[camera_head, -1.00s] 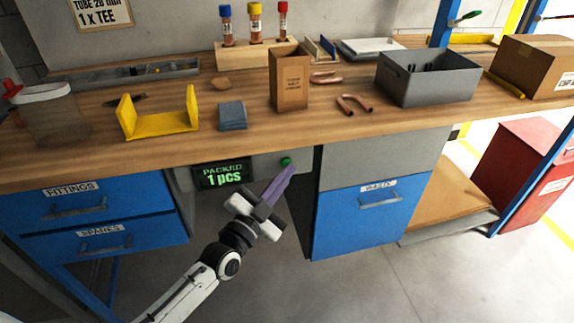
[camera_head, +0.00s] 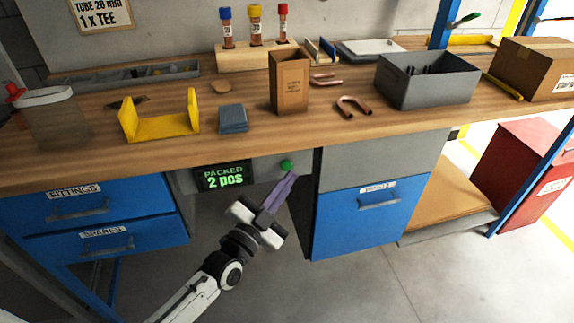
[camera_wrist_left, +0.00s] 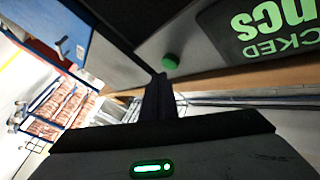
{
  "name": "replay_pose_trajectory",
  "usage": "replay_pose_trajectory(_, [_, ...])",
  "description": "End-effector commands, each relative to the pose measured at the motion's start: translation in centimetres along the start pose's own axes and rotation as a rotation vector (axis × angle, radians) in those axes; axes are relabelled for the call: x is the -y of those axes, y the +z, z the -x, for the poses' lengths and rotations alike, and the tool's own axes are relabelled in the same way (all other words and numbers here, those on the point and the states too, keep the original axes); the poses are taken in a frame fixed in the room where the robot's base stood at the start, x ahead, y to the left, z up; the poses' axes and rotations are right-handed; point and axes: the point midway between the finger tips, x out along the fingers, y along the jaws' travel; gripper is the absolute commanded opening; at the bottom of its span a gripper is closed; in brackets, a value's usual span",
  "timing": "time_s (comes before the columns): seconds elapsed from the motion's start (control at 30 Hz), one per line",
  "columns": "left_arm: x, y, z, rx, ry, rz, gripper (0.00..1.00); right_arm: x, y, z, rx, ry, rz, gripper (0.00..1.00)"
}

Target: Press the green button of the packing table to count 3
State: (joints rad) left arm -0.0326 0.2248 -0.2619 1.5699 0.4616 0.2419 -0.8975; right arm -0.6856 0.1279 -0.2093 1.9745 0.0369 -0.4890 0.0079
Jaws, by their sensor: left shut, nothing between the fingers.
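The green button (camera_head: 287,165) sits on the grey panel under the front edge of the packing table (camera_head: 150,160). A display (camera_head: 223,176) left of it reads "PACKED 2 pcs". My left gripper (camera_head: 293,176) is shut and empty, its purple fingertips just below the button with a small gap in the head view. In the left wrist view the button (camera_wrist_left: 171,61) shows just beyond the fingertips (camera_wrist_left: 160,78), and part of the display (camera_wrist_left: 265,30) is visible upside down. My right gripper is out of view.
Blue drawers (camera_head: 90,212) flank the panel on the left, and a blue cabinet drawer (camera_head: 365,222) stands close on the right. The tabletop holds a yellow holder (camera_head: 160,127), a brown box (camera_head: 289,82) and a grey bin (camera_head: 428,80). Open floor lies below.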

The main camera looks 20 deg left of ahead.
Motion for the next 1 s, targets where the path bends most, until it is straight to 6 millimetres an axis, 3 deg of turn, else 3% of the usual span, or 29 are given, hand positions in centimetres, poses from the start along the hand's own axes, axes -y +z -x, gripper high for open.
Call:
replay_pose_trajectory(0.23, [-0.1,-0.1,0.1,0.0,0.0,0.001,0.0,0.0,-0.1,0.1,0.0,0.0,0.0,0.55])
replay_pose_trajectory(0.7, [-2.2,-2.4,3.1,0.001,0.001,0.001,0.0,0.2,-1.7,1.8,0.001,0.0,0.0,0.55])
replay_pose_trajectory(1.0, [-2.6,-2.6,3.5,-0.001,0.0,0.0,0.0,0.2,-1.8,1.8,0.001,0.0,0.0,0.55])
